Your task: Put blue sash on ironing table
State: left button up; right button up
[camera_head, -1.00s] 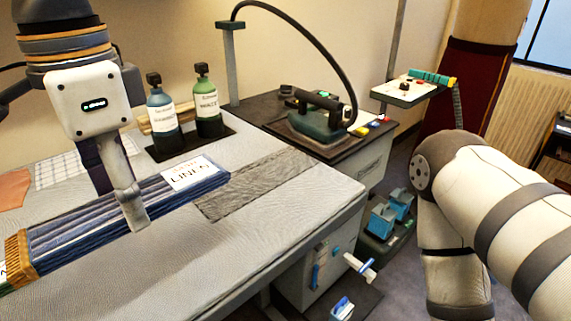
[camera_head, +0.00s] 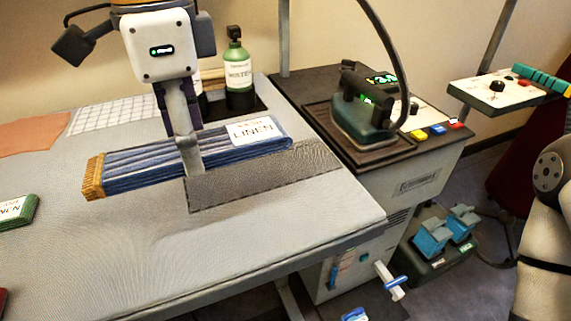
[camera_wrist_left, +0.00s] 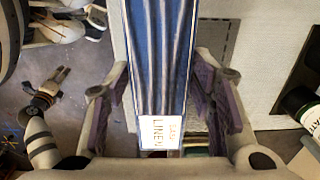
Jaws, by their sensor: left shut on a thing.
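The blue sash (camera_head: 140,165) is a long pleated strip with a gold fringe at its left end and a white LINEN label near its right end. My left gripper (camera_head: 193,170) is shut on it near the middle, pointing down. In the left wrist view, the sash (camera_wrist_left: 160,50) runs between the two fingers. The sash is over the grey padded table (camera_head: 130,260), beside and partly over a dark mesh patch (camera_head: 255,180); I cannot tell whether it touches the surface. A gripper, apparently my right one (camera_wrist_left: 48,90), shows small in the left wrist view; its jaw state is unclear.
A green labelled bundle (camera_head: 15,211) lies at the left. A green bottle (camera_head: 238,80) stands behind the sash. An iron (camera_head: 365,118) sits on the dark-topped cabinet (camera_head: 415,185) at the right.

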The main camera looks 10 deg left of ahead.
pick_arm(q)
jog(key=shift+w+d+f, duration=0.1)
jog(key=shift+w, duration=0.05)
jog(key=w+d+f, duration=0.3)
jog(key=w+f, duration=0.1)
jog(key=w, duration=0.4)
jog(key=b, duration=0.1)
send_over(264, 172)
jog(key=f, duration=0.5)
jog(key=shift+s+f, duration=0.15)
jog(key=shift+s, duration=0.25)
jog(key=shift+w+f, duration=0.2)
jog(key=shift+f, duration=0.7)
jog(key=shift+w+f, duration=0.15)
jog(key=shift+f, duration=0.7)
pick_arm(e)
jog(key=shift+s+f+g, duration=0.4)
jog(key=shift+s+f, duration=0.35)
jog(key=shift+s, duration=0.1)
pick_arm(q)
jog(key=shift+f, duration=0.15)
jog(key=o, duration=1.2)
jog(key=shift+c, duration=0.2)
